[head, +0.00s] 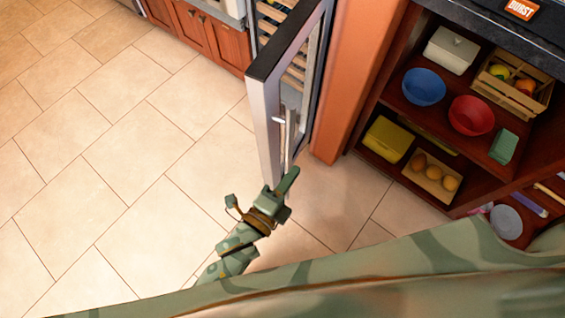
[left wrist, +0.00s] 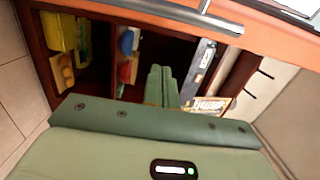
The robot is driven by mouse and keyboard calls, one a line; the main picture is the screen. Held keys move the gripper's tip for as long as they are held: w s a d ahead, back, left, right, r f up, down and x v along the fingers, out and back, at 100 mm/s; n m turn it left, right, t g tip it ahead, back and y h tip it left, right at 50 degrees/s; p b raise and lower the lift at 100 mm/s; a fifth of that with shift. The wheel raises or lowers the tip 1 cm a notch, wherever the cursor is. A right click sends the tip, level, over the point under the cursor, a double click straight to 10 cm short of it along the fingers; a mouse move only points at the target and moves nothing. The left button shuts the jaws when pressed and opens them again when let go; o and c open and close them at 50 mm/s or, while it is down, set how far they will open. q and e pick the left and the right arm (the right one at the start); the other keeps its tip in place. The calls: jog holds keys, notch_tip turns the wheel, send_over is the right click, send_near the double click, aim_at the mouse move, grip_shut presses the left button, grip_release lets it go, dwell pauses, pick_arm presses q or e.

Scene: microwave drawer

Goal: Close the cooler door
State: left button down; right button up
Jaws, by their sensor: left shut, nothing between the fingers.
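The cooler door (head: 267,112) stands swung open in the head view, with a dark top edge, a pale metal frame and a glass pane. A vertical bar handle (head: 284,135) is on its right face. The cooler's racks (head: 269,22) show behind it. My left gripper (head: 289,180) is shut and empty, close to the lower end of the door in the picture; I cannot tell whether it touches. In the left wrist view its fingers (left wrist: 160,86) are together, and a metal bar (left wrist: 180,12) crosses the top. My right gripper is not in view.
An orange-brown panel (head: 355,85) stands right of the door. Open shelves farther right hold a blue bowl (head: 424,86), a red bowl (head: 471,115), a fruit crate (head: 515,82) and a yellow box (head: 387,139). The tiled floor (head: 120,170) at left is clear.

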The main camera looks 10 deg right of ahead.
pick_arm(q)
jog(key=b+x, duration=0.3)
jog(key=x, duration=0.6)
jog(key=a, duration=0.1)
jog(key=w+a, duration=0.2)
jog(key=shift+a+f, duration=0.1)
jog(key=shift+a, duration=0.25)
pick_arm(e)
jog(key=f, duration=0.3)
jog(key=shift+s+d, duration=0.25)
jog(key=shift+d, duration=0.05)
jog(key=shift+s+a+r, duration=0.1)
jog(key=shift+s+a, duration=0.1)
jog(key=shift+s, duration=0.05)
